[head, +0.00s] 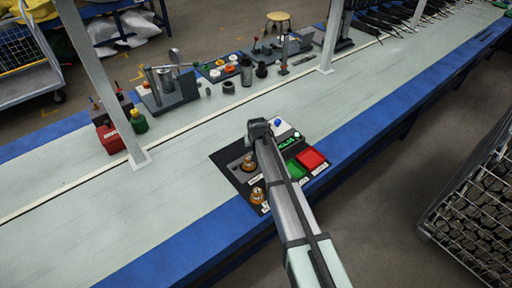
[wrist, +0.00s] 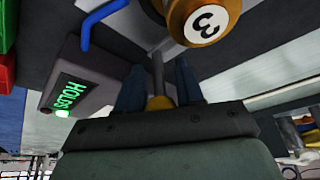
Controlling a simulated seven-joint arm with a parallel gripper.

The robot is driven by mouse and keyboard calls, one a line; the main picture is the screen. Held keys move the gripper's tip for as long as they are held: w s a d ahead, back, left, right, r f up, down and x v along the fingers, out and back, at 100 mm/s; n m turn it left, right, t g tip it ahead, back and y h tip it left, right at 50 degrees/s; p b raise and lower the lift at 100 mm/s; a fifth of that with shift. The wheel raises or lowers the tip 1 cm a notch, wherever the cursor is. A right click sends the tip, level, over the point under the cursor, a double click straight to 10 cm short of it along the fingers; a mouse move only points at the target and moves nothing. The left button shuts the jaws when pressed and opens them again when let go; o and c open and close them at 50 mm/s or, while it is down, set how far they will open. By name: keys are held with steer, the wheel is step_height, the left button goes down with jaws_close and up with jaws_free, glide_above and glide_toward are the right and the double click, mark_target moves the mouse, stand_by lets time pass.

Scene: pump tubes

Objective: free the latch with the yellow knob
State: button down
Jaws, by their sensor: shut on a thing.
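In the wrist view, my gripper (wrist: 159,86) has its two dark blue fingers on either side of the yellow knob (wrist: 158,103), shut on it. Only part of the knob shows between the fingers, above my gripper's body. A grey rod (wrist: 157,68) runs from the knob away from my gripper. The rod's far end and the latch's state are not clear. A bronze cylinder marked 3 (wrist: 200,22) is just beyond the fingers. A box with a lit green display (wrist: 68,95) reading "HOLDS" is to the left. In the head view, my arm hides the knob and fingers.
In the head view, the dark station board (head: 229,158) lies on the bench (head: 110,215). Bronze parts (head: 257,195) stand left of my arm; a green tray (head: 294,170) and red tray (head: 312,158) are right of it. Bench left of the board is clear. Tools line the back.

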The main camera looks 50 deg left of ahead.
steer(key=shift+a, duration=0.1)
steer(key=shift+a+n+g, duration=0.3)
steer(key=shift+a+n, duration=0.6)
steer(key=s+a+n+g, duration=0.1)
steer(key=a+n, duration=0.1)
steer(key=s+a+n, duration=0.1)
steer(key=a+n, duration=0.1)
steer(key=s+a+n+g+y, duration=0.1)
steer(key=a+n, duration=0.1)
steer(key=n, duration=0.1)
steer(key=shift+s+a+g, duration=0.15)
steer(key=shift+s+g, duration=0.15)
steer(key=shift+s, duration=0.05)
steer(key=shift+s+a+n+g, duration=0.4)
steer(key=shift+s+a+n, duration=0.2)
steer(key=shift+s+n, duration=0.3)
steer(key=shift+s+a+n+h, duration=0.3)
steer(key=shift+s+n, duration=0.25)
steer(key=shift+n, duration=0.25)
steer(key=c, duration=0.9)
jaws_free()
